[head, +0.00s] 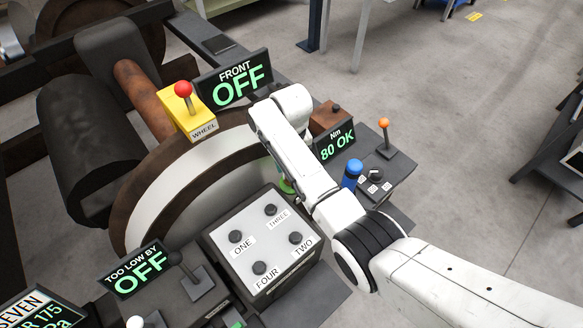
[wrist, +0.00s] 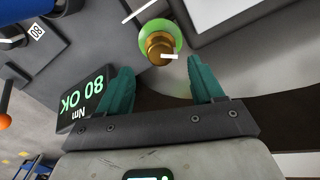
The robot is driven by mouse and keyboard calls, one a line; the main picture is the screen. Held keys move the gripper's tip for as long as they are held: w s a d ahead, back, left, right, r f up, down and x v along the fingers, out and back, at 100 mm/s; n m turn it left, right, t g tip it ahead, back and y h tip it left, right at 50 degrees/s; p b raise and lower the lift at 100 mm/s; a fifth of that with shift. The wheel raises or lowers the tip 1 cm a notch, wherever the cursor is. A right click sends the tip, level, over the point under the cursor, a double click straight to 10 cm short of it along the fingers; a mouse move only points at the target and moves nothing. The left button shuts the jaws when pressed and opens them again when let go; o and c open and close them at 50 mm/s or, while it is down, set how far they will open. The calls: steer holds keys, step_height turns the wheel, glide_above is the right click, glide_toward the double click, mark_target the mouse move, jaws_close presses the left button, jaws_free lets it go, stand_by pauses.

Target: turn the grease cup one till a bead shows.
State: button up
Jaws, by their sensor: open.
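A brass grease cup (wrist: 158,46) on a round green base (wrist: 172,30) shows in the wrist view. I read no number on it. A short white mark lies at its near edge, and I make out no bead. My gripper (wrist: 158,72) has its two teal fingers spread apart, with nothing between them. The cup lies just ahead of the fingertips, roughly centred between them; whether they overlap it in depth I cannot tell. In the head view only a bit of the green base (head: 286,185) shows beside my white arm, which hides the cup and my gripper.
A panel (head: 257,237) with knobs ONE to FOUR stands left of my arm. The big wheel (head: 150,205) is behind it. A display (head: 337,145) reads 80 OK Nm, near a blue knob (head: 352,174) and an orange-tipped lever (head: 385,132). The FRONT display (head: 235,80) reads OFF.

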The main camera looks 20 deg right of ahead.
steer(key=shift+r, duration=2.35)
steer(key=s+d+f, duration=0.2)
steer(key=s+f, duration=0.2)
steer(key=s, duration=0.5)
steer(key=s+d+f, duration=0.1)
steer(key=s+f, duration=0.3)
steer(key=s, duration=0.5)
steer(key=s+d+r, duration=0.1)
steer(key=s+d, duration=0.1)
steer(key=s, duration=0.8)
steer(key=s+d+r+t, duration=0.1)
steer(key=s+d+r, duration=0.1)
steer(key=s, duration=0.8)
steer(key=shift+d+r, duration=0.3)
steer(key=shift+d, duration=0.1)
